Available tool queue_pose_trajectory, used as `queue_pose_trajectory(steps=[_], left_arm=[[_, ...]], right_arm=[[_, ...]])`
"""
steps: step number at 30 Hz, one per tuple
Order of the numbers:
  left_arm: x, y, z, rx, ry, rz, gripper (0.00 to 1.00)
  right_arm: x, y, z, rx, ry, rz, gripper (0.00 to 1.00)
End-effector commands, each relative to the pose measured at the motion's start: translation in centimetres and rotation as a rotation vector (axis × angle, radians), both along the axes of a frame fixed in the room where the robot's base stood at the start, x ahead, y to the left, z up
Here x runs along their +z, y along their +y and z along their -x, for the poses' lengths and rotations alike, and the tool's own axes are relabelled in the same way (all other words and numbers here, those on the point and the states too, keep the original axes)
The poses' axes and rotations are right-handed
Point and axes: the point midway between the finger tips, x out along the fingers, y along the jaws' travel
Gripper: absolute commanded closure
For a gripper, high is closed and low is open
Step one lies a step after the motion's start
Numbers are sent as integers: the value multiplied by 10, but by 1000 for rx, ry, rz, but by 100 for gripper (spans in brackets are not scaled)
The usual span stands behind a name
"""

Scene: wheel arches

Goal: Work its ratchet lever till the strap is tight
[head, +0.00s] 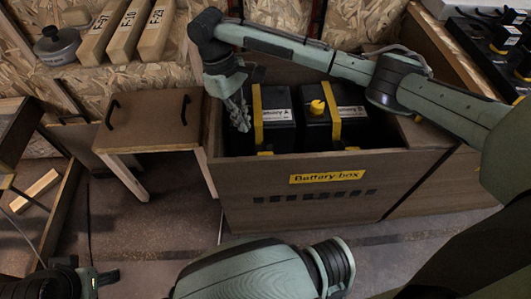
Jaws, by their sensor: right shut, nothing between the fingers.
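A battery box (234,195) labelled "Battery box" holds two black batteries. The left battery (279,128), labelled "Battery A", has a yellow strap (257,118) running over it. The right battery (351,128) has another yellow strap (331,108) and a yellow knob-like part (317,107). I cannot make out a ratchet lever for certain, nor how tight either strap is. My right gripper (243,124) points down just left of the left strap, over the box's left end. It is shut and empty; contact with the strap cannot be told.
A small brown bench (150,108) with black handles stands left of the box. Labelled wooden blocks (130,30) and a lidded pot (57,45) lie on the shelf behind. Black equipment (505,38) stands at upper right. Floor (150,225) in front is partly clear.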

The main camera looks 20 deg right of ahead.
Motion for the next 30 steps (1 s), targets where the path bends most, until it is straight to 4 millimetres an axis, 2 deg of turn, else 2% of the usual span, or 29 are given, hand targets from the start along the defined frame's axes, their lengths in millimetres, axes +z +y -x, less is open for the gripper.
queue_pose_trajectory(steps=[3, 7, 25, 30], left_arm=[[0, 0, 0, 0, 0, 0, 44], [0, 0, 0, 0, 0, 0, 44], [0, 0, 0, 0, 0, 0, 44], [-14, 0, -5, -4, 12, 3, 44]], right_arm=[[15, 3, -3, 0, -1, -2, 100], [22, 4, -4, 0, 0, 0, 100], [23, 4, -5, 0, -1, -1, 100], [24, 12, 0, 20, -10, -5, 100]])
